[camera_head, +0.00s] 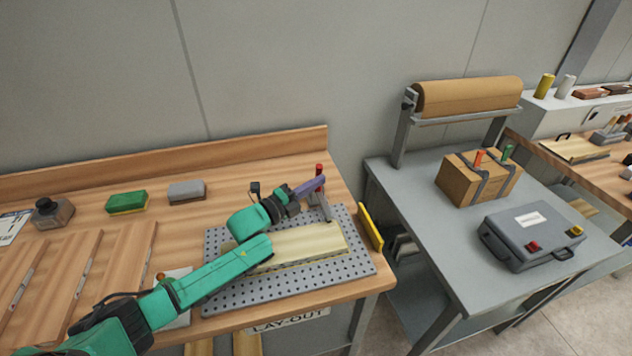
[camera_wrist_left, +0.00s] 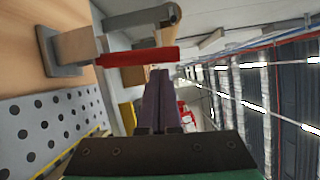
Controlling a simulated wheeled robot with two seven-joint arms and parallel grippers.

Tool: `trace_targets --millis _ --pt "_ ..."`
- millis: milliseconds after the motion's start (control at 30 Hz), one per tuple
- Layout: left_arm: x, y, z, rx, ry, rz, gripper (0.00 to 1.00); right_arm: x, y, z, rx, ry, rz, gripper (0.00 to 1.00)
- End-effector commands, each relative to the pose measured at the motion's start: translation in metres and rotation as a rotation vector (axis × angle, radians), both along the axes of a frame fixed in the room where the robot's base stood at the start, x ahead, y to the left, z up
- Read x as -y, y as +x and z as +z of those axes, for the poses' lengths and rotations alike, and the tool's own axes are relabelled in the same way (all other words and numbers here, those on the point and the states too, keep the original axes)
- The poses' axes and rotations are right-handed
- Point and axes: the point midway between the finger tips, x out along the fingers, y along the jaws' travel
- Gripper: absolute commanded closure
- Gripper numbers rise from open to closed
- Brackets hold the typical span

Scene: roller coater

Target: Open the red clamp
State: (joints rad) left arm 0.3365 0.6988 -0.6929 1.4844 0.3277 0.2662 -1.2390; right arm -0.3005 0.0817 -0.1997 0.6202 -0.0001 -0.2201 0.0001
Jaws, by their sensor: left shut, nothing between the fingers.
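The red clamp has a red handle (camera_head: 319,170) that stands upright at the back right of a grey perforated plate (camera_head: 215,245). Its grey metal body (camera_head: 326,208) is below the handle. In the left wrist view the red handle (camera_wrist_left: 138,62) lies across, just beyond my fingertips. My left gripper (camera_head: 320,184) is shut and empty, with its purple fingers close beside the handle. The fingers (camera_wrist_left: 158,75) are together in the left wrist view. I cannot tell whether they touch the handle. A pale board (camera_head: 310,243) lies on the plate, partly hidden by my arm. My right gripper is not in view.
A grey table (camera_head: 405,185) stands right, beyond a gap.

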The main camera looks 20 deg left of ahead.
Motion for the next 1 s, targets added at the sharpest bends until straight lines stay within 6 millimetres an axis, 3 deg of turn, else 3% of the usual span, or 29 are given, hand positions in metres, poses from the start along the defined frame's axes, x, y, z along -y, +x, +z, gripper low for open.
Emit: trace_targets --millis 1000 --pt "-0.0062 0.0095 0.0096 -0.121 -0.076 0.001 1.00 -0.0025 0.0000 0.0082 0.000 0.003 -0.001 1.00"
